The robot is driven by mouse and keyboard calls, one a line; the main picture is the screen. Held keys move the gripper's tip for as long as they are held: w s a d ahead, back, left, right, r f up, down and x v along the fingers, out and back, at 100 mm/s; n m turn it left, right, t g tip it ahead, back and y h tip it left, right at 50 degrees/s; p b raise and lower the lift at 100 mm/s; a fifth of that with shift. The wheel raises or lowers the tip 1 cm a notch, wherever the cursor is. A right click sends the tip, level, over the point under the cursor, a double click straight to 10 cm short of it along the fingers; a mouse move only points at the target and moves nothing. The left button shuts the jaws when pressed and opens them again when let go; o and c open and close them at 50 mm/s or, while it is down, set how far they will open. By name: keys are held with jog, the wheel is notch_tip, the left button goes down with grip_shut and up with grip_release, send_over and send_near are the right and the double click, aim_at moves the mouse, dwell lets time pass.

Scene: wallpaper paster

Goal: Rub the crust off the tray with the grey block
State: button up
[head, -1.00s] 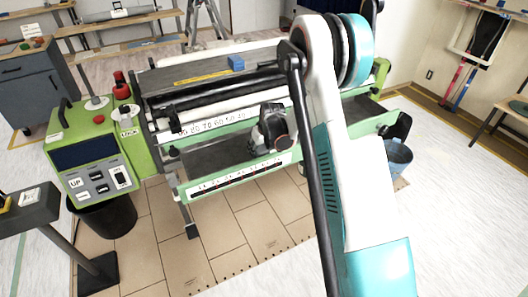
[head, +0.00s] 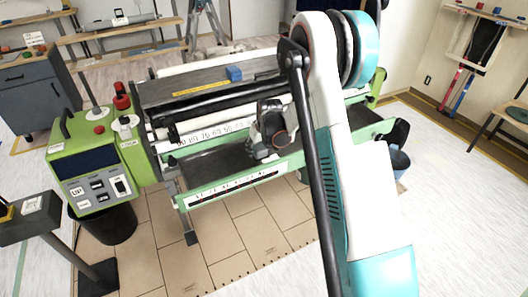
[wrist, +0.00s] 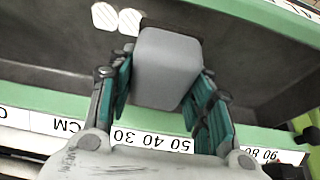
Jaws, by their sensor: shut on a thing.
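My gripper (wrist: 166,90) is shut on the grey block (wrist: 167,65), with a green-lined finger on each side of it. The block is a blunt light-grey piece, held over the dark grey tray (wrist: 50,55). Two whitish crust patches (wrist: 104,15) (wrist: 129,20) lie on the tray floor, just beyond the block's far left corner in the wrist view. I cannot tell whether the block touches the tray. In the head view my gripper (head: 265,143) is over the middle of the long tray (head: 208,165); the block and crust are not clear there, and my arm covers part of the tray.
The tray has a green front rail (head: 235,183) and a white number scale (wrist: 150,141) along its other side. Rollers and a blue block (head: 234,73) are behind it.

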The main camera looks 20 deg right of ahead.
aim_at(282, 153)
jog(key=shift+o, duration=1.1)
jog(key=shift+c, duration=1.1)
jog(key=shift+s+b+x, duration=0.2)
jog(key=shift+b+x, duration=1.7)
jog(key=shift+x, duration=1.2)
jog(key=shift+f, duration=1.35)
jog(key=shift+d, duration=2.25)
jog(key=shift+r, duration=0.1)
jog(key=shift+w+d, duration=0.1)
jog(key=shift+d, duration=2.25)
jog(key=shift+w+d, duration=0.15)
jog(key=shift+d, duration=2.2)
jog(key=shift+a, duration=0.2)
